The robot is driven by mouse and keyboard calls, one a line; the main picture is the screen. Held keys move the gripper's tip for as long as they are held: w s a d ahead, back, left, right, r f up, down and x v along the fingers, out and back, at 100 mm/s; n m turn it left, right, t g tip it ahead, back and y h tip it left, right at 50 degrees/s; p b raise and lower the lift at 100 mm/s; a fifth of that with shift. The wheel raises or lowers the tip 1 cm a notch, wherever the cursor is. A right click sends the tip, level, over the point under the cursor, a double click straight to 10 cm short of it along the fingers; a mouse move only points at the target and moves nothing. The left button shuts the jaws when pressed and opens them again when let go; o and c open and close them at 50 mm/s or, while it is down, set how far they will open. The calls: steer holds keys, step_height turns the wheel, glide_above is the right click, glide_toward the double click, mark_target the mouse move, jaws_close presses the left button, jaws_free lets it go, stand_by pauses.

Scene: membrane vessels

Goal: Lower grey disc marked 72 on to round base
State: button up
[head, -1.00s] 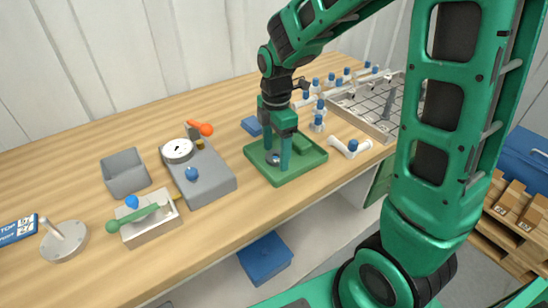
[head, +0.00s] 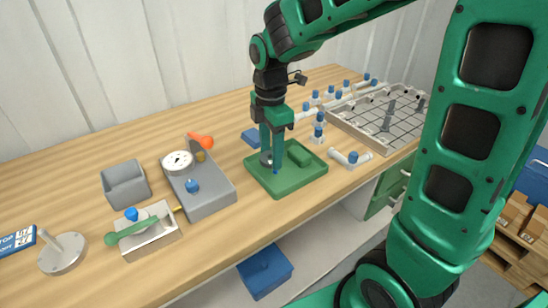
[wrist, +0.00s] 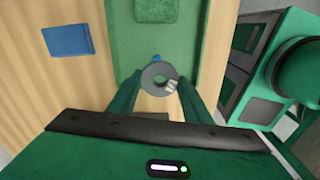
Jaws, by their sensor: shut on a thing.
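The grey disc (wrist: 150,79) is a ring with a centre hole and a pale marking, too small to read. My gripper (head: 272,163) is shut on it over the green tray (head: 290,186). In the wrist view, my gripper (wrist: 160,85) has one finger on either side of the disc. The disc (head: 265,157) is partly hidden by the fingers in the head view, and I cannot tell whether it touches the tray. The round base (head: 62,257), a pale metal disc with a tilted post, stands at the far left of the bench, well away from my gripper.
A grey gauge block (head: 205,196) with an orange knob, a white box (head: 152,246) with a green-handled tool and a grey bin (head: 125,188) stand between tray and base. Blue-capped fittings (head: 319,130) and a grid rack (head: 385,112) are at right.

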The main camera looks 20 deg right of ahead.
steer(key=s+a+r, duration=0.4)
steer(key=a+r, duration=0.4)
steer(key=r, duration=0.1)
steer(key=shift+s+r, duration=0.3)
steer(key=shift+s, duration=0.1)
